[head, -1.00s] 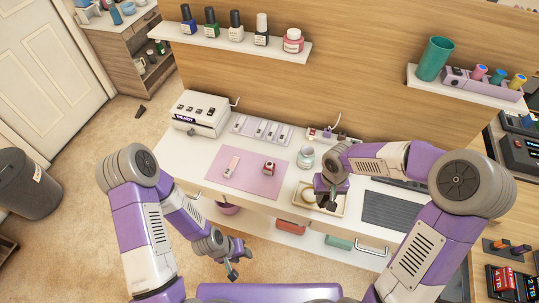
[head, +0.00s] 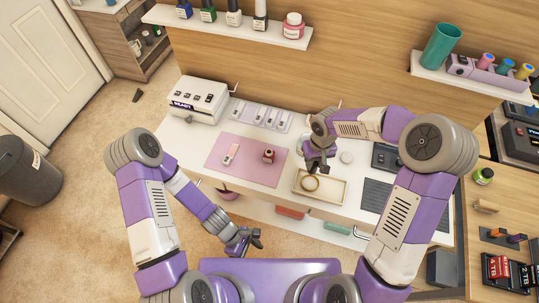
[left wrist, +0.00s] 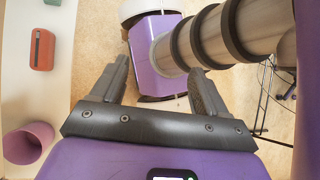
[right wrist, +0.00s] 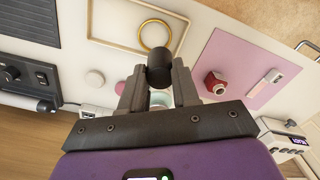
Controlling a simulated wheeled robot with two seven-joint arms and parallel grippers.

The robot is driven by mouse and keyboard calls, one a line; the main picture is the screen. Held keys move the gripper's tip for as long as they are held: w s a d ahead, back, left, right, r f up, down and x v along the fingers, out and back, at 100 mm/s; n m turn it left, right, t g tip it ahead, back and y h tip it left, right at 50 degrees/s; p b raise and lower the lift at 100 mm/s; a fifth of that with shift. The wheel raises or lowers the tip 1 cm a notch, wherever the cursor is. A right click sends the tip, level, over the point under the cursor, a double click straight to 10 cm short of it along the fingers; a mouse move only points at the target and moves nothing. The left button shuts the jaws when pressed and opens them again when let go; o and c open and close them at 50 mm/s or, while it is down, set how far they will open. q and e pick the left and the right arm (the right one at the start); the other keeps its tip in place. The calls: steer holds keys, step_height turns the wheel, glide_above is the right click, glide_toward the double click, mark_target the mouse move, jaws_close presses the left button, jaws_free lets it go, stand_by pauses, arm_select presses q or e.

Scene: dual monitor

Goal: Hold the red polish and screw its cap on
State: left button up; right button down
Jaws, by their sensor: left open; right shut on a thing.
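The red polish (head: 268,156) is a small red bottle standing on the pink mat (head: 225,175); it also shows in the right wrist view (right wrist: 215,83), with no black cap on it. My right gripper (head: 319,166) is shut on a black cylindrical cap (right wrist: 160,72), held between its fingertips. It is to the right of the bottle, above the back of the cream tray, apart from the bottle. My left gripper (head: 258,240) is open and empty, low in front of the desk; its spread fingers show in the left wrist view (left wrist: 160,80).
A gold ring (head: 310,183) lies in the cream tray (head: 341,192). A pale disc (head: 346,157) and a dark keyboard-like panel (head: 377,193) are to the right. A glass jar (right wrist: 160,98) shows behind the cap.

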arm_select(q)
steer(key=w+d+r+n+h+p, duration=0.2)
steer(key=d+r+n+h, duration=0.6)
steer(key=n, duration=0.7)
steer(key=w+d+r+n+t+h+p, duration=0.15)
steer(key=w+d+n+t, duration=0.5)
steer(key=n, duration=0.65)
steer(key=n+t+y+p, duration=0.2)
steer(key=n+t+y, duration=0.95)
steer(key=n, duration=1.45)
glide_toward(268, 157)
steer(key=shift+s+a+r+g, duration=0.25)
steer(key=shift+s+a+r, duration=0.1)
steer(key=shift+s, duration=0.15)
steer(key=shift+s+a+r+g, duration=0.25)
steer(key=shift+s+r, duration=0.15)
steer(key=shift+s, duration=0.1)
arm_select(e)
steer(key=w+a+n, duration=1)
steer(key=w+a, duration=0.2)
steer(key=a, duration=0.3)
arm_select(q)
steer(key=x, duration=1.2)
steer(key=shift+d, duration=0.1)
